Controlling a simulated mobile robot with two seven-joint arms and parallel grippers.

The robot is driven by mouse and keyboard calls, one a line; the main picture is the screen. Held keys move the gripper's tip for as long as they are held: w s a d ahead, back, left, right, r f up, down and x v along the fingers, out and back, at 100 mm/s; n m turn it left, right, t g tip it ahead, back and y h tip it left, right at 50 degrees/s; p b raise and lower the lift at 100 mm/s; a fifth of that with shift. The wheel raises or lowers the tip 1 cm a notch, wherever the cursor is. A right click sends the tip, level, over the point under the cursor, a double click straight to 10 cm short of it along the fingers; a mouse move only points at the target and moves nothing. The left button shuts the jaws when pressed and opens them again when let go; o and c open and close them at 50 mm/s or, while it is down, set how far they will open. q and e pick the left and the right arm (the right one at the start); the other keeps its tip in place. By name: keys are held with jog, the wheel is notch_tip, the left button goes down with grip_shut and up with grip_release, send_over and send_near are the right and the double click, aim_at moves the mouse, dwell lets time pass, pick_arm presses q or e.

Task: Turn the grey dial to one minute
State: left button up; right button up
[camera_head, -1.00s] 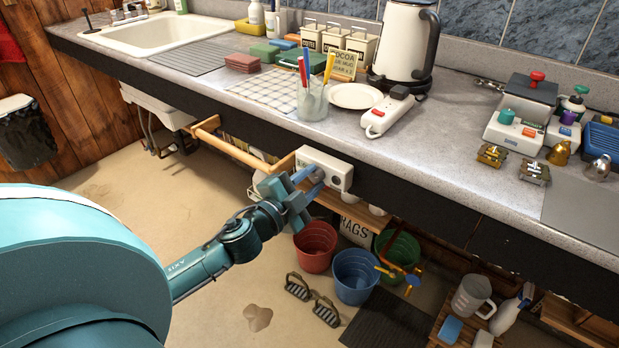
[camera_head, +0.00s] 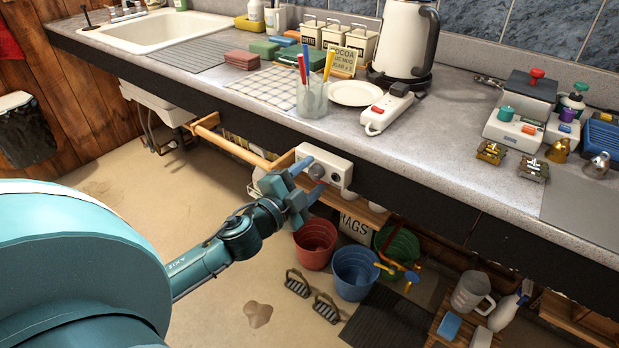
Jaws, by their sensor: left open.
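The grey dial (camera_head: 316,171) is a round knob on the front of a white box (camera_head: 338,168) fixed under the counter's front edge. A small dark round spot sits on the box to the right of the dial. My left gripper (camera_head: 309,179) is open in front of the box. One finger is at the dial's upper left and the other is below it. I cannot tell whether either finger touches the dial. The dial's markings are too small to read. My right gripper is not in view.
A wooden rail (camera_head: 232,148) runs under the counter, left of the box. A power strip (camera_head: 385,112), a glass of pens (camera_head: 312,98) and a kettle (camera_head: 404,42) stand on the counter above. Red (camera_head: 316,245) and blue (camera_head: 355,274) buckets stand below my gripper.

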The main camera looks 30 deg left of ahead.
pick_arm(q)
jog(key=shift+s+f, duration=0.1)
jog(key=shift+s, duration=0.5)
jog(key=s+a+b, duration=0.1)
jog(key=s, duration=1.1)
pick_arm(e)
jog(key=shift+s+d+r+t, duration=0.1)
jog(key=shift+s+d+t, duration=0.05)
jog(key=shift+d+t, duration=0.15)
